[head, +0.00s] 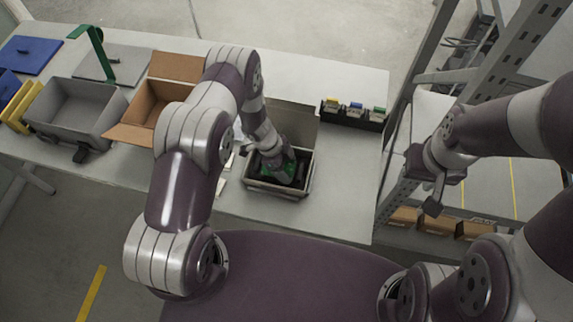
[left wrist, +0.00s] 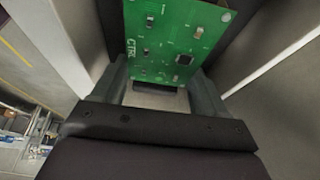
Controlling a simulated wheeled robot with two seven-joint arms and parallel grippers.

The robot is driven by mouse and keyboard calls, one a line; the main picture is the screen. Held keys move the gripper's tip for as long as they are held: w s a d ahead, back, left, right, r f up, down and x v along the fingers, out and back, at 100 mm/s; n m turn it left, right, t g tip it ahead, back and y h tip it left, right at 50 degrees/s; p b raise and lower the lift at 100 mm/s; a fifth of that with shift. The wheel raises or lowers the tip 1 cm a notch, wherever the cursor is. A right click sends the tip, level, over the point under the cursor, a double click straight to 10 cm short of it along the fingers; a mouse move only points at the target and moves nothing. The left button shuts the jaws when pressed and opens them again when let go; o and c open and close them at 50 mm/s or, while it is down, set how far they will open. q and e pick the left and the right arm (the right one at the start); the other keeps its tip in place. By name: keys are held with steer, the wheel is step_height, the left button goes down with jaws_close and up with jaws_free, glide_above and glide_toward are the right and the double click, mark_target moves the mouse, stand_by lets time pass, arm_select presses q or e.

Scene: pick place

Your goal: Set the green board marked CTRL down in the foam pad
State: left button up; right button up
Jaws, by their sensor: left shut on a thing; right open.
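The green board (left wrist: 168,42) marked CTRL is between the fingers of my left gripper (left wrist: 160,90) in the left wrist view. In the head view my left gripper (head: 287,174) reaches down into an open box, and a sliver of the green board (head: 267,171) shows beside it. The dark foam pad (head: 259,162) lines the inside of that box, mostly hidden by my gripper. I cannot tell whether the board touches the foam. My right gripper (head: 437,196) is open and empty, off the table's right side.
The open box (head: 273,190) stands on the pale table (head: 340,190). A black rack (head: 352,117) with coloured items is behind it to the right. A cardboard box (head: 141,133) and a grey bin (head: 84,112) stand to the left. A metal shelf frame (head: 480,75) rises at right.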

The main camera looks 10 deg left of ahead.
arm_select(q)
steer(key=o, duration=1.1)
steer(key=shift+c, duration=0.2)
steer(key=c, duration=0.3)
step_height(320, 180, up, 7)
steer(key=p, duration=0.6)
steer(key=shift+r, duration=0.1)
